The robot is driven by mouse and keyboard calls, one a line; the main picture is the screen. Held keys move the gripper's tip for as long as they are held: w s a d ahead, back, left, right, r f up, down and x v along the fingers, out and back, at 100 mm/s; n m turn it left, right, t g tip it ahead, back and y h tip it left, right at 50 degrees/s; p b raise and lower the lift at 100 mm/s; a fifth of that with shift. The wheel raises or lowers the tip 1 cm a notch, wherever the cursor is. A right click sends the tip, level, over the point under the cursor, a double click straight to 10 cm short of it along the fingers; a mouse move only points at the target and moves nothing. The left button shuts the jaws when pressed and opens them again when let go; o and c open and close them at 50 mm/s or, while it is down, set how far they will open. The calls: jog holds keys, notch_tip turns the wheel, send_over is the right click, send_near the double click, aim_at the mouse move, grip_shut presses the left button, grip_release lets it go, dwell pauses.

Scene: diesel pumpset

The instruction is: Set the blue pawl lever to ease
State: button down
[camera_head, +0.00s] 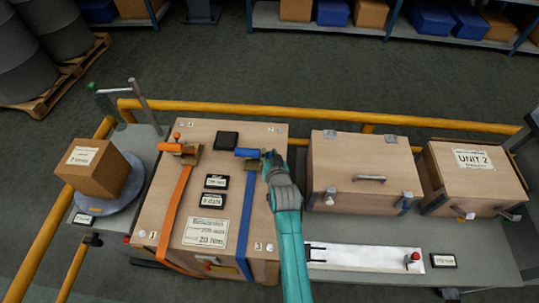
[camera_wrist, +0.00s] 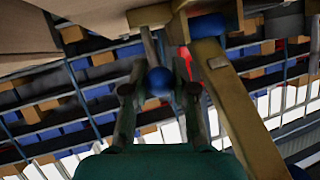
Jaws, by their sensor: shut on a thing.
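The blue pawl lever shows in the wrist view as a round blue knob (camera_wrist: 159,81) on a thin metal rod. My gripper (camera_wrist: 158,88) is shut on it, with one finger on each side of the knob. In the head view my gripper (camera_head: 270,160) is at the right end of the blue ratchet (camera_head: 247,153), on top of the large wooden crate (camera_head: 225,140). The ratchet's tan metal frame (camera_wrist: 240,110) stands right of my fingers in the wrist view. The lever itself is mostly hidden by my gripper in the head view.
A blue strap (camera_head: 247,220) runs down the crate from the ratchet. An orange ratchet (camera_head: 178,148) with an orange strap (camera_head: 175,215) sits to the left. A black box (camera_head: 227,140) lies between them. A wooden case (camera_head: 365,165) stands close to the right of my arm.

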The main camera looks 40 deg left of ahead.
jog(key=g, duration=0.1)
jog(key=w+g+h, duration=0.1)
jog(key=w+a+g+h, duration=0.1)
jog(key=shift+r+m, duration=0.3)
jog(key=shift+w+a+f+g+h, duration=0.1)
jog(key=shift+w+a+g+h, duration=0.15)
jog(key=shift+g+h, duration=0.2)
jog(key=shift+w+a+g+h, duration=0.2)
jog(key=shift+g+h, duration=0.15)
jog(key=shift+g, duration=0.2)
jog(key=shift+f, duration=0.1)
jog(key=c, duration=1.2)
grip_release()
jog(key=shift+d, duration=0.1)
jog(key=v, duration=1.2)
jog(key=shift+w, duration=0.15)
